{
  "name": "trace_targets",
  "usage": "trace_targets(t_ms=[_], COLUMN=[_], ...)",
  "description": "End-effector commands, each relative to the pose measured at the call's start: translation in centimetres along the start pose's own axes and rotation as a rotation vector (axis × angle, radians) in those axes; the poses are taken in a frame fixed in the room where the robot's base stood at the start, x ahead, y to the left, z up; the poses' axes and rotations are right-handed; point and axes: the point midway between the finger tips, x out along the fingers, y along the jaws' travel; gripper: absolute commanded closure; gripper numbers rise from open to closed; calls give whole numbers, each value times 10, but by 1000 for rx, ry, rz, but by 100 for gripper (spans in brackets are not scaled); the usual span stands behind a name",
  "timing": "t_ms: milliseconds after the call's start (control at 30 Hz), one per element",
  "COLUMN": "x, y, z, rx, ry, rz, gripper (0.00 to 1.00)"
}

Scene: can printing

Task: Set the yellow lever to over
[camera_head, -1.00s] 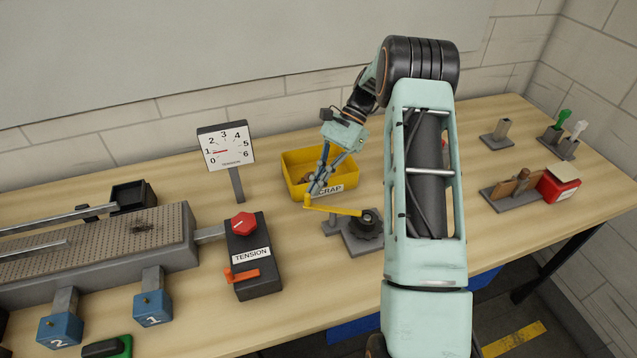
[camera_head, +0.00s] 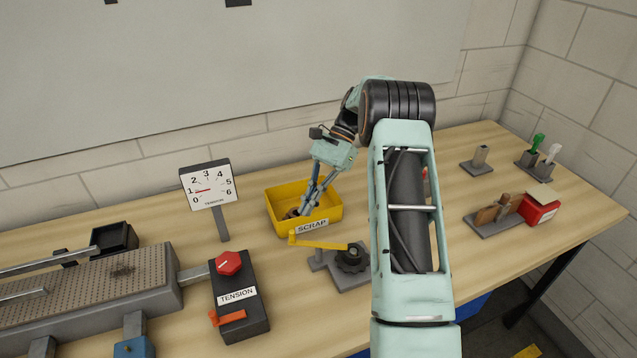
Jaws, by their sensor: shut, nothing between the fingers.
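The yellow lever (camera_head: 322,244) lies roughly level, reaching left from a black knob (camera_head: 352,257) on a grey base on the table. Its far end has a small upright yellow tip. My gripper (camera_head: 304,211) is shut and points down, just behind the lever's left part and in front of or over the yellow scrap bin (camera_head: 274,212). I cannot tell whether the fingers touch the lever or the bin. My arm hides the area to the right of the lever's base.
The tension box (camera_head: 239,297) with a red knob and an orange lever stands to the left. A tension gauge (camera_head: 208,187) stands behind it. A long grey perforated bed (camera_head: 90,290) fills the left. A red box (camera_head: 538,209) and small holders stand at the right.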

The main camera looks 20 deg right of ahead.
Motion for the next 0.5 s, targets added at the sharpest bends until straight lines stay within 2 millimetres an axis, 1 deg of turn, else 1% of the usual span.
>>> trace_targets(t_ms=[33, 100, 300, 500], x=[-10, -21, -49, -67], y=[0, -1, 0, 0], z=[-1, -1, -1, -1], rx=[0, -2, -1, 0], ry=[2, 3, 2, 1], rz=[-2, -2, -1, -1], gripper=[100, 100, 100, 100])
